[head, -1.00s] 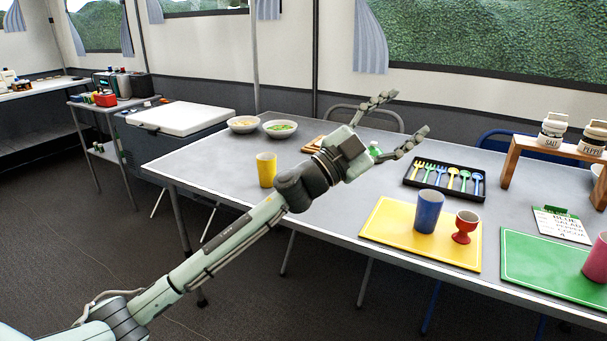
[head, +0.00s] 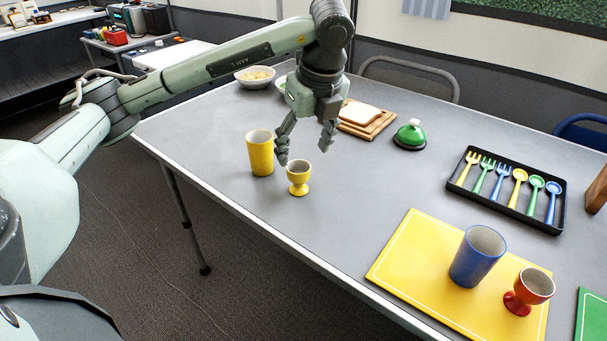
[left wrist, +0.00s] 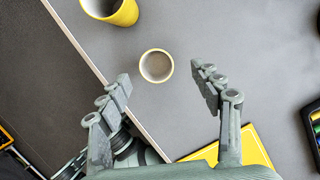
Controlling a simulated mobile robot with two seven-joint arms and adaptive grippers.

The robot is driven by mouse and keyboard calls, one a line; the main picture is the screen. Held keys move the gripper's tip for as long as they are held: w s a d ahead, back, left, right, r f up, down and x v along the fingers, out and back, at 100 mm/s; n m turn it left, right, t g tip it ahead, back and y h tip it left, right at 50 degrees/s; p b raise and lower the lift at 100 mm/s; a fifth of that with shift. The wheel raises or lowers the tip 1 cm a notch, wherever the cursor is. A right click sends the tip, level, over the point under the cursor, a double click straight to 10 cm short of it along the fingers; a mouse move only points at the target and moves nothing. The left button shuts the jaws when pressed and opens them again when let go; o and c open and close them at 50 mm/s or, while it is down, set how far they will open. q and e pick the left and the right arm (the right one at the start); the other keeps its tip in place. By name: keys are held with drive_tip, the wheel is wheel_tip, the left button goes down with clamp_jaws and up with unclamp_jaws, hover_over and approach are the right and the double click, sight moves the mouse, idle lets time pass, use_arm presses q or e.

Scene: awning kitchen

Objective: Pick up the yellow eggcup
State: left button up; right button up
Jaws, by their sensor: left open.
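The yellow eggcup (head: 298,178) stands upright on the grey table, just right of the yellow cup (head: 260,153). My left gripper (head: 304,156) points down above and just behind the eggcup, its fingers spread and empty. In the left wrist view the eggcup (left wrist: 156,66) shows from above as a round rim, ahead of and between the open fingertips (left wrist: 164,88). The yellow cup (left wrist: 110,10) is at the top left there. My right gripper is in neither view.
A yellow mat (head: 416,262) carries a blue cup (head: 477,257) and a red eggcup (head: 528,290). A black tray (head: 513,215) holds coloured cutlery. Bread on a board (head: 363,118), a green bell (head: 410,135) and bowls (head: 255,77) stand farther back. The table's front edge is close to the eggcup.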

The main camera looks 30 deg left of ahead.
sight(298, 169)
use_arm(q)
drive_tip(key=x, duration=0.5)
drive_tip(key=shift+s+a+f, duration=0.15)
drive_tip(key=shift+s+f, duration=0.2)
drive_tip(key=shift+w+f, duration=0.1)
drive_tip(key=shift+f, duration=0.25)
drive_tip(key=shift+c, duration=0.3)
drive_tip(key=c, duration=1.2)
